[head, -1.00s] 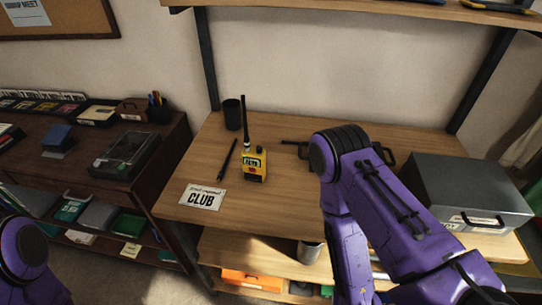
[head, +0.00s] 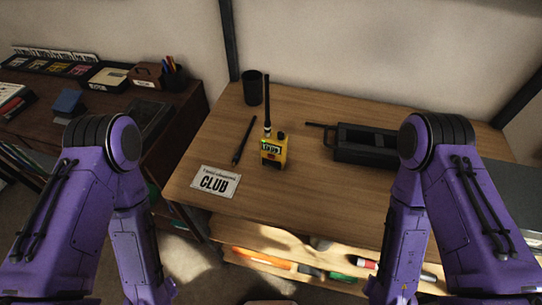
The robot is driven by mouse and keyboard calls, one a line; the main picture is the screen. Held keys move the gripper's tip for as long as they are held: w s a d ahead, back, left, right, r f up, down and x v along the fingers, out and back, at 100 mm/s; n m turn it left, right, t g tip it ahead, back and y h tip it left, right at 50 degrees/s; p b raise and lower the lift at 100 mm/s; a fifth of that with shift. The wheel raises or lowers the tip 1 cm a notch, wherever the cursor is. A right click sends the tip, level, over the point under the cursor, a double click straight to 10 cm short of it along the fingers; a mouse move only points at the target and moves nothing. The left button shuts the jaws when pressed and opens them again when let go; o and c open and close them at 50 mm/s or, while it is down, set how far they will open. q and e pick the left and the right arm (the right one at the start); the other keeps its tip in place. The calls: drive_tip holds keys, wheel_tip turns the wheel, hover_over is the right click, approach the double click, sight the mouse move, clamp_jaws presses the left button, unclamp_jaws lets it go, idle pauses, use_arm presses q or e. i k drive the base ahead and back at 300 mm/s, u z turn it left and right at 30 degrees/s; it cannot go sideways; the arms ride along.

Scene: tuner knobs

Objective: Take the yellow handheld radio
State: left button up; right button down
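The yellow handheld radio (head: 273,150) stands upright on the wooden table, with a black antenna pointing up and a small display on its front. Both of my purple arms are in the head view, one on each side of the radio and apart from it. Their forearms run down toward the bottom edge, and neither gripper shows. Nothing touches or hides the radio.
A black pen-like stick (head: 244,140) and a CLUB card (head: 215,181) lie left of the radio. A black cup (head: 253,88) stands behind it. A black device (head: 366,145) lies to the right, partly behind my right arm. A lower shelf (head: 290,246) holds several items.

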sight(269, 143)
drive_tip(key=k, duration=0.5)
drive_tip(key=z, duration=3.45)
drive_tip(key=k, duration=1.95)
drive_tip(key=u, duration=2)
drive_tip(key=i, duration=0.5)
drive_tip(key=z, duration=0.05)
